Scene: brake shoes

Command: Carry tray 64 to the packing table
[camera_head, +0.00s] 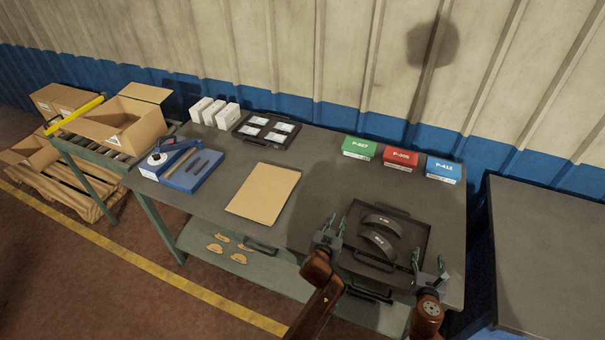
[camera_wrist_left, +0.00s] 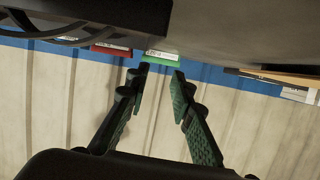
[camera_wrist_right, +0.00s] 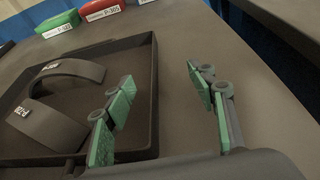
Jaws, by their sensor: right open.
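A black tray (camera_head: 415,248) lies at the right front of the grey workbench, with two dark curved brake shoes (camera_head: 378,242) in it. The shoes carry small white labels; I cannot read a tray number. The tray also shows in the right wrist view (camera_wrist_right: 153,85). My left gripper (camera_head: 331,236) is open and empty at the tray's left side; its fingers stand apart in the left wrist view (camera_wrist_left: 160,78). My right gripper (camera_head: 431,274) is open at the tray's right side. In the right wrist view its fingers (camera_wrist_right: 160,82) appear on either side of the right wall, not closed on it.
Green (camera_head: 360,147), red (camera_head: 400,157) and blue (camera_head: 444,169) boxes stand behind the tray. A brown sheet (camera_head: 263,190) lies left of it. A second black tray (camera_head: 245,127) with white packets is further back. Another dark table (camera_head: 550,240) stands right, across a gap.

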